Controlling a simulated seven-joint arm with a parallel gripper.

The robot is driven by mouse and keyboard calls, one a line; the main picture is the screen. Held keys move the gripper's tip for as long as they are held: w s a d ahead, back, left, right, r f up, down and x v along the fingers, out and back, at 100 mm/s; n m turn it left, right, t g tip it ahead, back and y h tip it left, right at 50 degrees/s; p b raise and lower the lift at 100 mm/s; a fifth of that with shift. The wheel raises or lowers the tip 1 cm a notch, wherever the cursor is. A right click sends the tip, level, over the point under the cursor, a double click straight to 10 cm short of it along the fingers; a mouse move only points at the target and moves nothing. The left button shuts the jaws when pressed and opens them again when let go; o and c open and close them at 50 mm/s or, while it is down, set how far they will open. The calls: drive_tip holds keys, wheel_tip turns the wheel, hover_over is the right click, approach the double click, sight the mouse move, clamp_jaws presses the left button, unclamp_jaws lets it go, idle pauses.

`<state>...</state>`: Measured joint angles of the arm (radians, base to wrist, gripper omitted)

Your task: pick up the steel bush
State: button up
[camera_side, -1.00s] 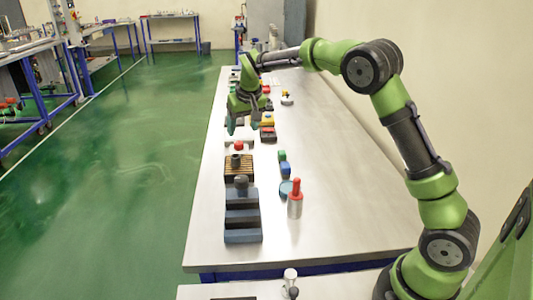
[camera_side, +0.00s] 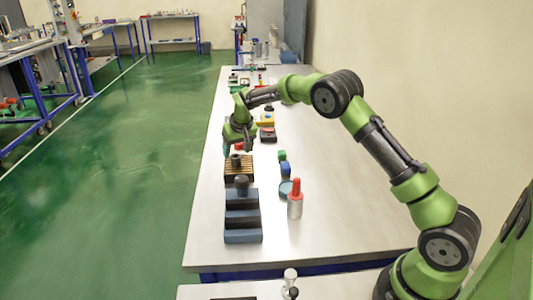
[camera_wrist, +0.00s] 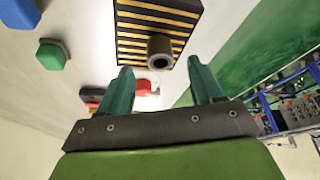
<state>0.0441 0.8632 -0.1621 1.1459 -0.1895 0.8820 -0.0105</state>
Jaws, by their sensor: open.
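The steel bush (camera_side: 235,161) is a short dark grey hollow cylinder standing on a black block with yellow stripes (camera_side: 239,174). In the wrist view the bush (camera_wrist: 160,52) shows its open bore, near the edge of the striped block (camera_wrist: 150,14). My gripper (camera_side: 238,147) is open and hangs just beyond and above the bush in the side view. In the wrist view the two green fingers of my gripper (camera_wrist: 160,68) are spread, with the bush appearing beyond the gap between them. Nothing is held.
The table's right side is clear.

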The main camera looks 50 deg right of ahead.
sight(237, 165)
drive_tip(key=x, duration=0.3)
drive_tip(key=shift+f, duration=0.3)
drive_tip(key=c, duration=1.2)
drive_tip(key=shift+r, duration=0.15)
